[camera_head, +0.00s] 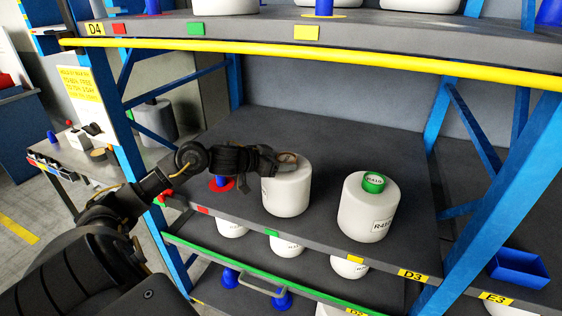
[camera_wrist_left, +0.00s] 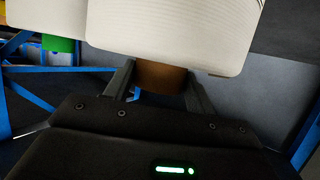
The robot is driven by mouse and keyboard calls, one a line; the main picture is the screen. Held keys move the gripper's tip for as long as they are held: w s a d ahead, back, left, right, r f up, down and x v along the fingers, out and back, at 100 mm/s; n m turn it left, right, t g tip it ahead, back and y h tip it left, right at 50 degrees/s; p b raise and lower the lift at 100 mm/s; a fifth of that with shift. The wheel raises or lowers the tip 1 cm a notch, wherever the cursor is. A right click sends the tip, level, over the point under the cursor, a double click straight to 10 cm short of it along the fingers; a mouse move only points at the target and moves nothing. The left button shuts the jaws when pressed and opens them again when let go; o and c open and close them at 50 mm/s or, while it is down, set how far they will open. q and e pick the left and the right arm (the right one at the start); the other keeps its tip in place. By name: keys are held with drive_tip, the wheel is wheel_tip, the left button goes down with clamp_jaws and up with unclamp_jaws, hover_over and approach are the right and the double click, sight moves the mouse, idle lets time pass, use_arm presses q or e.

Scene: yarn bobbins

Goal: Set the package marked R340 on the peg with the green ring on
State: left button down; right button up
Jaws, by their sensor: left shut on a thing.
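A white bobbin package (camera_head: 287,190) with a brown core is at the middle of the D3 shelf; its label is turned left and only partly shows, so I cannot read the number. My left gripper (camera_head: 287,160) is shut on the brown core at its top. In the left wrist view the core (camera_wrist_left: 161,77) sits between the two fingers, against the white package (camera_wrist_left: 170,35). The package is upright behind the green tag (camera_head: 272,233) on the shelf edge. No green ring shows; the package hides the shelf under it, and I cannot tell whether it rests there.
A blue peg with a red ring (camera_head: 222,184) stands empty to the left. A white package with a green core (camera_head: 368,210) stands to the right, near the yellow tag (camera_head: 355,260). The yellow-edged shelf (camera_head: 330,51) is above; blue posts flank the bay.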

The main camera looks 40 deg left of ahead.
use_arm(q)
drive_tip(key=c, duration=0.9)
unclamp_jaws()
drive_tip(key=o, duration=0.5)
drive_tip(key=shift+c, duration=0.2)
drive_tip(key=shift+s+d+f, duration=0.1)
drive_tip(key=shift+f, duration=0.25)
drive_tip(key=shift+s+a+r, duration=0.1)
drive_tip(key=shift+s+a, duration=0.1)
drive_tip(key=shift+s, duration=0.15)
drive_tip(key=b+v, duration=0.2)
drive_tip(key=v, duration=0.8)
drive_tip(key=shift+r, duration=0.25)
